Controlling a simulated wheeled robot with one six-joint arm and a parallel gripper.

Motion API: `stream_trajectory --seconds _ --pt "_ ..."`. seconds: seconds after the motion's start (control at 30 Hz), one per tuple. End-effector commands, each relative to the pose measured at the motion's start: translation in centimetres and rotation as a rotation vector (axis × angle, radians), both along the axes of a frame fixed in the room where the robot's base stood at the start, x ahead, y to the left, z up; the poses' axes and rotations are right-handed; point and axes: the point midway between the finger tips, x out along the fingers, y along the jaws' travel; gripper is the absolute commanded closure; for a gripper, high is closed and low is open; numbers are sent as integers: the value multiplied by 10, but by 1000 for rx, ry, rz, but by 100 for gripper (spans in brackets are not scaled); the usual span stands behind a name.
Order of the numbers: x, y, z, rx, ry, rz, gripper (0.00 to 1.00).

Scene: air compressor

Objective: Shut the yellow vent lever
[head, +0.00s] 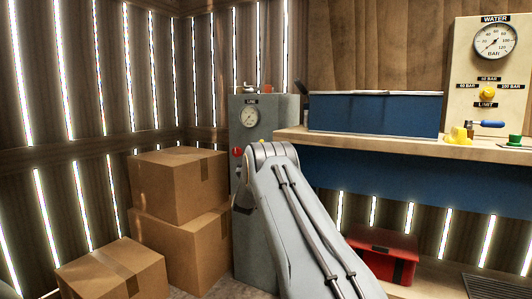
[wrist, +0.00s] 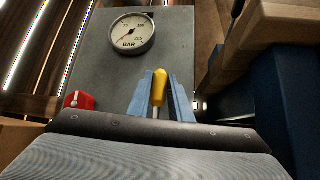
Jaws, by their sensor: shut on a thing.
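In the wrist view the yellow vent lever (wrist: 159,86) points up the grey cabinet (wrist: 90,65) face, with its pale stem below. My gripper (wrist: 160,80) is shut on it, one blue finger on each side of the yellow handle. The lower end of the lever is hidden behind my own wrist. In the head view my arm stands in front of the grey cabinet (head: 285,106) and hides the gripper; only a small yellow bit (head: 262,142) shows above the arm.
A red knob (wrist: 78,100) is left of my gripper, and a BAR gauge (wrist: 132,33) is above. Stacked cardboard boxes (head: 178,182) stand left of the cabinet. A workbench (head: 380,145) with a blue box (head: 373,114) is close on the right. A red toolbox (head: 381,254) lies below it.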

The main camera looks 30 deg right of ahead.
Motion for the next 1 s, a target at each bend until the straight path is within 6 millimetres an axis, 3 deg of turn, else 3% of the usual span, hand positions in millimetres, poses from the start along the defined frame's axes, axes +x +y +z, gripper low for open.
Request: stream_trajectory --seconds 0.37,0.4,0.5,0.83,1.0 --pt "0 -1 -2 5 -3 0 100" --pt "0 -1 -2 5 -3 0 77" --pt "0 0 -1 4 -4 0 63" --pt "-1 1 -3 3 -2 1 63" --pt "-11 13 -17 4 0 1 63"
